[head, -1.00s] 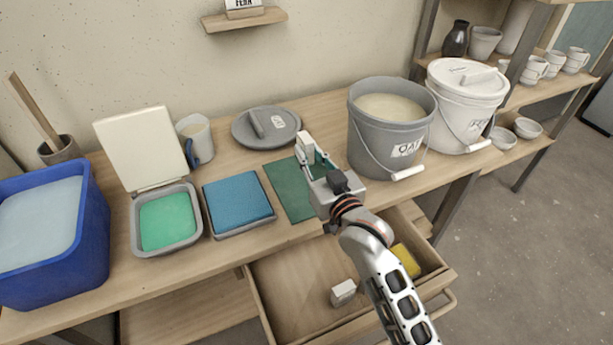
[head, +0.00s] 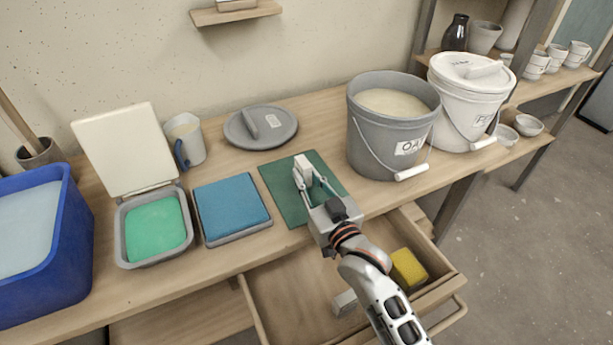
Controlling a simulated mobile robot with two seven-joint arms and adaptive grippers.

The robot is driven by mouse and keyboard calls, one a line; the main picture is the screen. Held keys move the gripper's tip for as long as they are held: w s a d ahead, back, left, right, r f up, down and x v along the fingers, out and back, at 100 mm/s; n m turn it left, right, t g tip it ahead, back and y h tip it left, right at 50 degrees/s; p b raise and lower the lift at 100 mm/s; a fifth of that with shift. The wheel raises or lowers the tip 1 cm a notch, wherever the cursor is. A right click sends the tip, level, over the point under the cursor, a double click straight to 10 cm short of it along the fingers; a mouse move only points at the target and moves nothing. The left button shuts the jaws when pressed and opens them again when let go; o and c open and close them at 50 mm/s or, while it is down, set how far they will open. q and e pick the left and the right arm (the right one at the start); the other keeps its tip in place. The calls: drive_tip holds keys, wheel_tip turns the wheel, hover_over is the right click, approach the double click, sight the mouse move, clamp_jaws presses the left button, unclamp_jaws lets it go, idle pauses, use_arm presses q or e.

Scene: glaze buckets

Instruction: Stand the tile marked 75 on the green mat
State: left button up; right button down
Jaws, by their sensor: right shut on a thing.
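The green mat (head: 282,207) lies flat on the table between the blue pad and the grey bucket. My right gripper (head: 309,181) is over the mat, shut on a small pale tile (head: 302,167). The tile looks upright between the fingertips. I cannot read any number on it, and I cannot tell whether its foot touches the mat. Another small pale block (head: 345,302) lies in the open drawer, partly hidden by my right arm. My left gripper is not in view.
A grey bucket (head: 374,140) stands close to the right of the mat. A grey lid (head: 284,134) lies behind it. A blue pad (head: 232,204) and an open box with a green pad (head: 155,228) are left. The drawer (head: 283,297) is open in front, holding a yellow sponge (head: 408,267).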

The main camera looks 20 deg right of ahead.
sight(308, 178)
drive_tip(key=shift+f, duration=0.15)
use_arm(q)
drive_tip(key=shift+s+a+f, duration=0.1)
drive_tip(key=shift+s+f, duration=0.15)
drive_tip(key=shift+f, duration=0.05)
use_arm(e)
drive_tip(key=c, duration=1.9)
unclamp_jaws()
drive_tip(key=shift+s+r, duration=0.1)
drive_tip(key=shift+r, duration=0.1)
drive_tip(key=s, duration=0.2)
drive_tip(key=s+p, duration=0.1)
drive_tip(key=s+d, duration=0.1)
drive_tip(key=s, duration=0.1)
drive_tip(key=shift+s, duration=0.35)
drive_tip(key=shift+s+d+p, duration=0.1)
drive_tip(key=shift+s+p, duration=0.2)
drive_tip(key=shift+s, duration=0.3)
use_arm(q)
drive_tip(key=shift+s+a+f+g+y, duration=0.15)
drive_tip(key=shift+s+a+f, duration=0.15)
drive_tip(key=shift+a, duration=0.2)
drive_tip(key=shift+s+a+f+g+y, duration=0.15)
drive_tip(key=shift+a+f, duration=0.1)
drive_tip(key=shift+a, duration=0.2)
use_arm(e)
drive_tip(key=shift+s, duration=0.15)
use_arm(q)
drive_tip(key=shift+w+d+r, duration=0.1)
